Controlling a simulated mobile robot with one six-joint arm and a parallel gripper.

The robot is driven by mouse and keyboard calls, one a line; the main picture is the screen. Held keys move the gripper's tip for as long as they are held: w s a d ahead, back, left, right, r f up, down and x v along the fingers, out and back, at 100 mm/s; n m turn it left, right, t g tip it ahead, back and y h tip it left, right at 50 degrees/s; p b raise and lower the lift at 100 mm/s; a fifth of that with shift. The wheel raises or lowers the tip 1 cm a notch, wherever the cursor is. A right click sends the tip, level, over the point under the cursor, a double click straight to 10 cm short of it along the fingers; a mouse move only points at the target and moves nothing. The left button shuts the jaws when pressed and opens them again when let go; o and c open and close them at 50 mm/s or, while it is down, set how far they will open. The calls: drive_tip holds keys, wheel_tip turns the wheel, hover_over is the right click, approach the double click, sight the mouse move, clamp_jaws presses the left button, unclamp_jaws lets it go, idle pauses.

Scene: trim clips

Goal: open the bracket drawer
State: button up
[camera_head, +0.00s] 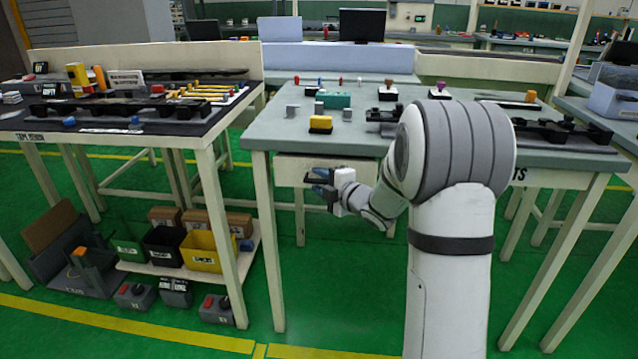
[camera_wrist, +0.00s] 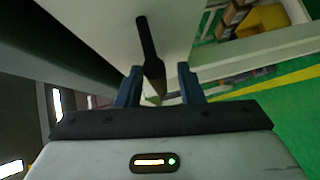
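The bracket drawer (camera_head: 288,171) is a pale cream front under the grey-topped table, and it looks shut. Its front also shows as a pale panel in the wrist view (camera_wrist: 105,28). A dark bar handle (camera_wrist: 148,42) stands out there, its near end lying between my two fingers. My gripper (camera_head: 322,180) is at the drawer front in the head view and hides part of it. In the wrist view my gripper (camera_wrist: 159,70) has its blue fingers apart, with visible gaps beside the handle. Contact with the handle cannot be made out.
The grey tabletop (camera_head: 270,128) above carries a yellow block (camera_head: 321,122), a teal box (camera_head: 334,100) and black brackets (camera_head: 565,131). A second table (camera_head: 180,131) stands to the left, with yellow (camera_head: 201,254) and black bins on its low shelf. Green floor is clear in front.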

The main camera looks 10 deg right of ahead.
drive_tip(key=shift+c, duration=0.5)
clamp_jaws()
drive_tip(key=shift+a, duration=0.1)
drive_tip(key=shift+s, duration=0.1)
